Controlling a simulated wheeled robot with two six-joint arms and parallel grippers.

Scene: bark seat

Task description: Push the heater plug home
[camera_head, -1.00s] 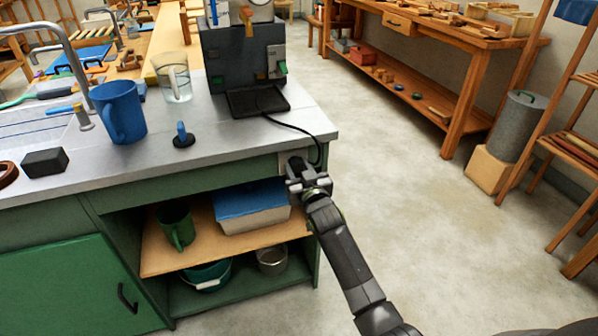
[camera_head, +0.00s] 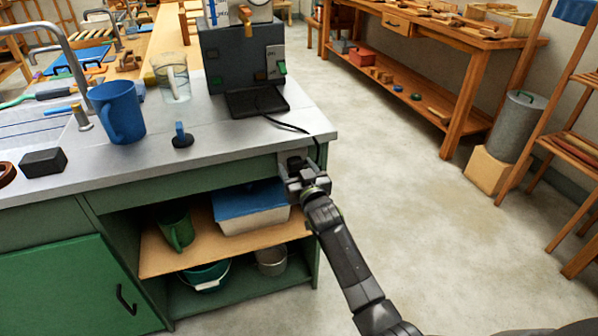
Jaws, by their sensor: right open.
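The heater looks to be the dark grey box (camera_head: 242,58) standing on the counter. Its black cord (camera_head: 292,127) runs across the counter top and hangs over the edge near the right corner. The cord's lower end goes down behind my right gripper (camera_head: 293,166) at the cabinet's front face. The plug and its socket are hidden there, so I cannot tell how deep the plug sits. My right gripper is open, its fingers toward the cabinet face just under the counter edge. I cannot tell whether it touches the plug. My left gripper is not in view.
On the counter (camera_head: 225,135) stand a blue mug (camera_head: 120,110), a glass jug (camera_head: 172,80) and a small blue-handled item (camera_head: 181,136). Clear floor (camera_head: 400,190) lies to the right.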

